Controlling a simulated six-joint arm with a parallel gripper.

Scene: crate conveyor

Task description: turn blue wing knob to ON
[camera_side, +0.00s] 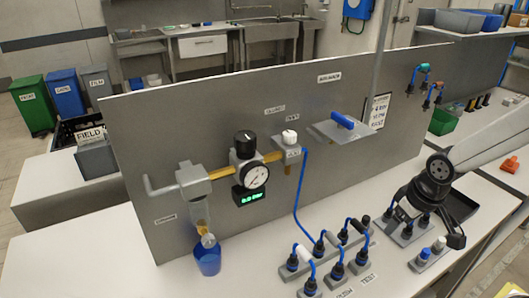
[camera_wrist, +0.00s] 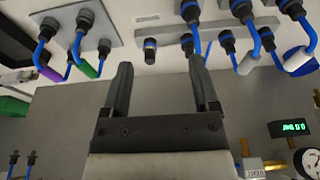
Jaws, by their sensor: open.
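The blue wing knob (camera_side: 342,120) is a small blue bar on a grey plate (camera_side: 328,132) that juts from the upright grey panel, right of the gauge. I cannot read its ON or OFF marking at this size. My gripper (camera_wrist: 160,68) is open in the wrist view, with two dark fingers apart and nothing between them. In the side view my arm comes in from the right, with its end low over the table, right of the knob and well apart from it. I cannot make out the knob in the wrist view.
A gauge (camera_side: 254,176) with a green display (camera_side: 250,196) and a white knob (camera_side: 290,136) sit on the panel's pipework. Sockets with blue cables (camera_side: 334,254) stand on the table in front. A blue cup (camera_side: 207,262) stands at left. Space before the plate looks clear.

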